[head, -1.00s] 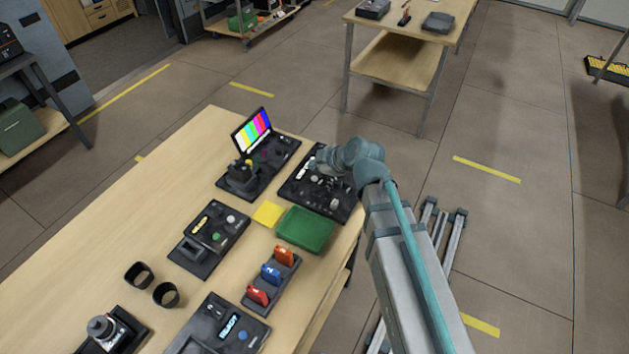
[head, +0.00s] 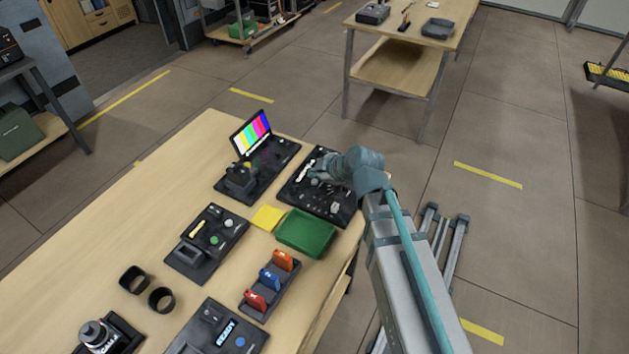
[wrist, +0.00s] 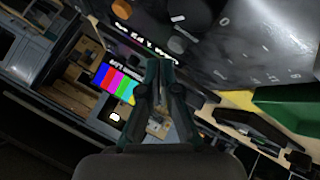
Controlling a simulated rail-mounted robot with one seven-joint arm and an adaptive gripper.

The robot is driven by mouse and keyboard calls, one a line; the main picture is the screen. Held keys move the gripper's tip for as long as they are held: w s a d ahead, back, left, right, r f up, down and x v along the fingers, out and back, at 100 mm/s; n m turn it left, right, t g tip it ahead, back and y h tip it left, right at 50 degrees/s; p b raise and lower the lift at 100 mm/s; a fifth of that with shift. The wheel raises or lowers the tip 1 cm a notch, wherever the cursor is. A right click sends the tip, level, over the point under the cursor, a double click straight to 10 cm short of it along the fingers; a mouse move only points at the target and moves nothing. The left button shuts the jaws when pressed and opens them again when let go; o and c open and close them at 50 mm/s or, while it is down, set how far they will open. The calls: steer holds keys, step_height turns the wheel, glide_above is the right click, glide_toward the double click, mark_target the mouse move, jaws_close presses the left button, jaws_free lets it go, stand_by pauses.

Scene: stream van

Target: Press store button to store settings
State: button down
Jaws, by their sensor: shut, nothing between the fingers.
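A dark control panel (head: 338,205) with several small knobs and buttons lies at the table's far right corner. My gripper (head: 317,179) is over this panel's middle, partly hidden by my own arm. In the wrist view my gripper (wrist: 160,66) is shut and empty, its fingertips close together. Beside and above the fingertips the panel face (wrist: 240,60) fills the upper right, with an orange knob (wrist: 121,6), a grey knob (wrist: 183,41) and white markings. The markings are too blurred to read, so I cannot tell which control is the store button. Contact with the panel cannot be told.
A device with a colour-bar screen (head: 251,134) stands left of the panel. A green tray (head: 306,233) and a yellow pad (head: 267,217) lie in front. Another panel (head: 207,243) and a holder with coloured blocks (head: 270,284) are nearer.

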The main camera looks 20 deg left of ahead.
mark_target(316, 182)
steer(key=shift+f+b, duration=0.9)
steer(key=shift+b, duration=0.35)
stand_by(1.2)
steer(key=shift+r, duration=0.9)
steer(key=shift+p, duration=0.3)
steer(key=shift+r+p, duration=1)
steer(key=shift+r, duration=1.5)
